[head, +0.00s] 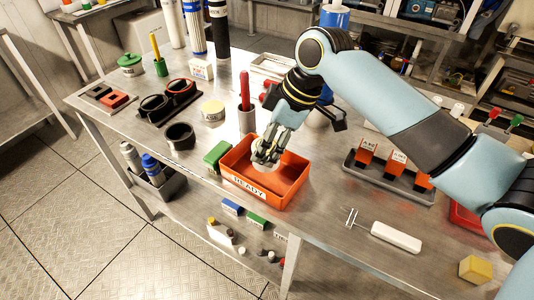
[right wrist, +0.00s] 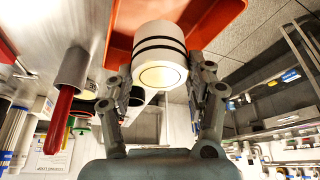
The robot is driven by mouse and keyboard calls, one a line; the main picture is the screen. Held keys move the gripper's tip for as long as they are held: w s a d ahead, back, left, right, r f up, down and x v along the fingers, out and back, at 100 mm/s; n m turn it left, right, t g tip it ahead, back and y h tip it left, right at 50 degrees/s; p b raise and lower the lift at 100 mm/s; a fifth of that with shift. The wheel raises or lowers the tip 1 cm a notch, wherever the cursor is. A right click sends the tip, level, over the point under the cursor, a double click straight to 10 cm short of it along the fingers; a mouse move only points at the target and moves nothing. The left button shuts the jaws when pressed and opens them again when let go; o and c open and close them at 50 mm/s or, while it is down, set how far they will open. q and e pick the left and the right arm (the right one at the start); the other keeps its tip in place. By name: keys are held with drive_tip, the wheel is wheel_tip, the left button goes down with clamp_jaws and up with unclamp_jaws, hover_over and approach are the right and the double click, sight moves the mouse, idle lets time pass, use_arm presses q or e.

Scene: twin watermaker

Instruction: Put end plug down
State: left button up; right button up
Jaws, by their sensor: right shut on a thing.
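The end plug (right wrist: 160,52) is a short white cylinder with two black rings and a tan end face. My right gripper (right wrist: 158,85) is shut on it, with one finger on each side in the right wrist view. In the head view my right gripper (head: 268,150) points down into the orange READY tray (head: 240,186), and the plug (head: 264,167) shows as a pale patch under the fingers. I cannot tell whether the plug touches the tray floor. The tray looks otherwise empty. My left gripper is not in view.
A green block (head: 216,155) stands against the tray's left side. A grey cylinder with a red handle (head: 246,105) stands just behind it. A rack with orange-tagged parts (head: 390,178) and a white-handled tool (head: 396,237) are to the right.

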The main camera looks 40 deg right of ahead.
drive_tip(key=shift+w+a+f, duration=0.1)
drive_tip(key=shift+w+f, duration=0.05)
drive_tip(key=shift+f, duration=1.95)
drive_tip(key=o, duration=1.3)
drive_tip(key=shift+f, duration=0.15)
drive_tip(key=v, duration=1.2)
